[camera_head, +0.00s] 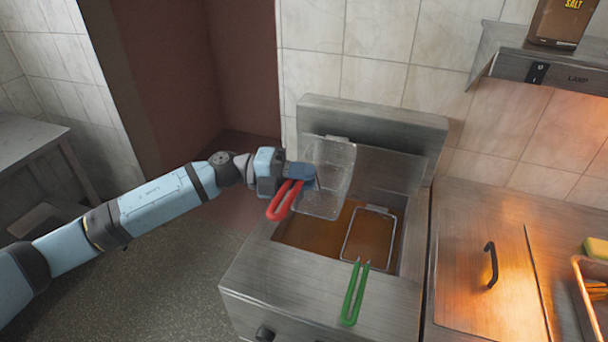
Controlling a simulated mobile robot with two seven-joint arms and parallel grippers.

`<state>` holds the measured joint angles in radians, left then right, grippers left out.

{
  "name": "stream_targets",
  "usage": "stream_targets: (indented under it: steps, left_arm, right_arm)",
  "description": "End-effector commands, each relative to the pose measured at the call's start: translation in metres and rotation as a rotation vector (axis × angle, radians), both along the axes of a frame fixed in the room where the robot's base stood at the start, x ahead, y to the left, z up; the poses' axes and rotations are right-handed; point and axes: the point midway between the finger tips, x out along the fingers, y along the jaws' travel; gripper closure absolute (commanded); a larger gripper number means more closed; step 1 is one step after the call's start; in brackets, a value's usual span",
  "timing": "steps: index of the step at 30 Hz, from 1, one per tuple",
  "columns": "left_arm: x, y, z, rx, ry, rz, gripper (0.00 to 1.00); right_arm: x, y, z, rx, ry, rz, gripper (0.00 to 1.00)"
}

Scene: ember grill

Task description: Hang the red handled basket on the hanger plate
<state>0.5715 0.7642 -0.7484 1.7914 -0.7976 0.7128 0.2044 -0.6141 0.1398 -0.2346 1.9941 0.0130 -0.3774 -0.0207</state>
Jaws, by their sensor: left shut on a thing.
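The red handled basket (333,168) is a wire mesh basket, tilted up above the left part of the fryer. Its red handle (284,201) points down and left. My left gripper (303,176) is shut on the basket near the root of the handle and partly hides it. The hanger plate (374,124) appears to be the upright metal back panel of the fryer, behind the basket. Whether the basket touches it I cannot tell. My right gripper is out of the picture.
The fryer (252,274) holds brown oil (305,235). A second basket (371,236) with a green handle (355,295) sits in its right part. A steel counter with a lid handle (491,264) stands to the right, under a lamp shelf (545,69).

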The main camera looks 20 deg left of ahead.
Motion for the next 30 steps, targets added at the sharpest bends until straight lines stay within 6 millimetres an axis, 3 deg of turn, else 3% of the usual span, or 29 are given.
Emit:
stream_targets:
  steps: [6, 7, 10, 22, 30]
  left_arm:
    - [0.0, 0.0, -0.006, -0.001, -0.001, 0.0, 1.0]
    - [0.0, 0.0, -0.004, -0.001, -0.002, 0.0, 0.78]
    - [0.0, 0.0, -0.004, -0.001, -0.001, 0.0, 0.55]
    - [-0.001, 0.008, -0.007, 0.001, 0.001, 0.001, 0.55]
    - [-0.011, 0.061, -0.009, 0.004, 0.001, 0.003, 0.55]
  right_arm:
    - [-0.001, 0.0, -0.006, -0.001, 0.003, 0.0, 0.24]
    - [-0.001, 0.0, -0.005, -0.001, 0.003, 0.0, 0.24]
    - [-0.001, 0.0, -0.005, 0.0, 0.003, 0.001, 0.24]
    - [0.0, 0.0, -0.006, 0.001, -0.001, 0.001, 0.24]
    - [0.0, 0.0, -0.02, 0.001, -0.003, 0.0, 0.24]
